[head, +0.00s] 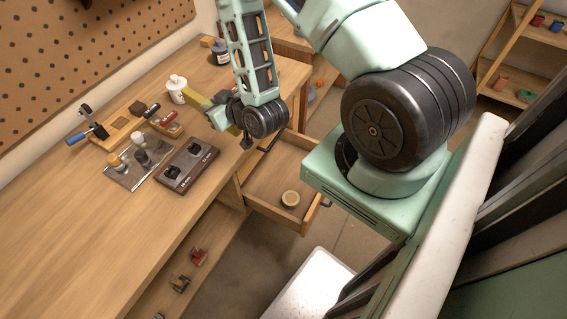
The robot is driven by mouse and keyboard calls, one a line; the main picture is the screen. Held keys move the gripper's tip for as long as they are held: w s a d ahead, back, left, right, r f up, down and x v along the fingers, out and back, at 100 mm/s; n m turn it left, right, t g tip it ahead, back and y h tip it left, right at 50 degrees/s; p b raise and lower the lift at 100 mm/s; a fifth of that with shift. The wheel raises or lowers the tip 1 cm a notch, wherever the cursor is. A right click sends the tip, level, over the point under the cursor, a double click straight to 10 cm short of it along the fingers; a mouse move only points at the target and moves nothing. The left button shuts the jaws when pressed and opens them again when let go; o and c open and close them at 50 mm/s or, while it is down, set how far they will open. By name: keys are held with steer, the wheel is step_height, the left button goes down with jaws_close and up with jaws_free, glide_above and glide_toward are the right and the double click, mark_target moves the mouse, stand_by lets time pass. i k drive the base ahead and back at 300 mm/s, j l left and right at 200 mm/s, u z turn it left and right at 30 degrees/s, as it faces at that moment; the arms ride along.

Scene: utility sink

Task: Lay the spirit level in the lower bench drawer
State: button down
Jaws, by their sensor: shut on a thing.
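A yellow-olive bar that looks like the spirit level (199,100) is held above the bench top, with one end pointing to the back left. My gripper (231,117) is shut on it; the fingers are small and partly hidden by my wrist. An open bench drawer (263,203) juts out from the bench front, to the lower right of my gripper. I cannot tell from this view whether this is the lower drawer.
Small items lie on a shelf below. The near bench top is clear.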

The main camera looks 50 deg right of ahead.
mark_target(279, 175)
steer(key=l, duration=0.5)
steer(key=k+l+u, duration=0.1)
steer(key=l, duration=0.4)
steer(key=k+l, duration=0.1)
steer(key=l, duration=0.4)
steer(key=k+l+u, duration=0.1)
steer(key=l, duration=0.4)
steer(key=k+l, duration=0.1)
steer(key=l, duration=0.4)
steer(key=k+l+u, duration=0.1)
steer(key=k+l, duration=0.25)
steer(key=l, duration=0.2)
steer(key=k+l, duration=0.35)
steer(key=l, duration=0.15)
steer(key=l+u, duration=0.05)
